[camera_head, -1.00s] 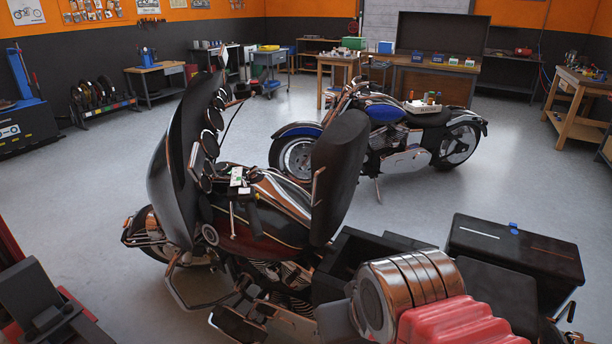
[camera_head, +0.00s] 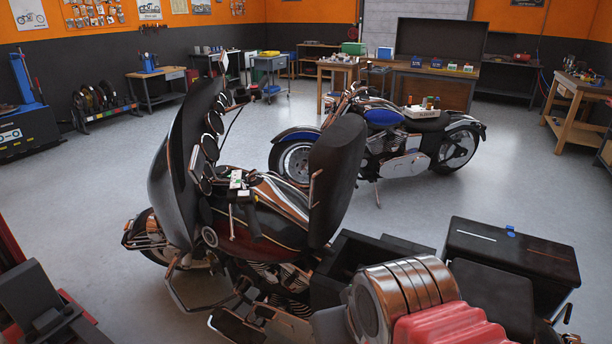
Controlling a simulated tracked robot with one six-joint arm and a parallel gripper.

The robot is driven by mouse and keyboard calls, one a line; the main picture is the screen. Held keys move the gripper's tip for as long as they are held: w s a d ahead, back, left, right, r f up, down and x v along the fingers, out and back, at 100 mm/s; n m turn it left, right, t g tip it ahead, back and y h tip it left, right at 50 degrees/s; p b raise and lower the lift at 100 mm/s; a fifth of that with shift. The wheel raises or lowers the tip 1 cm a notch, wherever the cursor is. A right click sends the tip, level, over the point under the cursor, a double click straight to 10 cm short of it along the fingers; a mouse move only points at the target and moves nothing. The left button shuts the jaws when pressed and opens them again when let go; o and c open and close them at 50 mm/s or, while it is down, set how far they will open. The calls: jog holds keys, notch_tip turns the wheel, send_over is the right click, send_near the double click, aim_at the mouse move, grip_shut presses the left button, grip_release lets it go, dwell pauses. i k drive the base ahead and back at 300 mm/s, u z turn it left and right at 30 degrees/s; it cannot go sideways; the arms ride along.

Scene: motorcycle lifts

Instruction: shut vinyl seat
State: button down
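The black vinyl seat (camera_head: 337,180) stands raised, nearly upright, on the near motorcycle (camera_head: 240,225) in the middle of the view. A thin metal bar shows along its left face. Behind its base, to the right, a dark open-topped box-like part (camera_head: 350,258) of the motorcycle shows. My gripper does not show clearly in this view, so its opening and its place relative to the seat are hidden. A ringed copper cylinder and a red ribbed part, apparently of my arm, fill the lower right foreground.
A black top case (camera_head: 512,258) stands at the right of the near motorcycle. A blue motorcycle (camera_head: 390,140) stands behind the seat. A wooden workbench (camera_head: 580,105) is at the far right. Open grey floor (camera_head: 70,215) lies to the left.

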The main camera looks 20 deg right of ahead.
aim_at(335, 159)
jog(key=k, duration=1.25)
jog(key=u, duration=0.55)
jog(key=i, duration=2.15)
jog(key=z, duration=0.3)
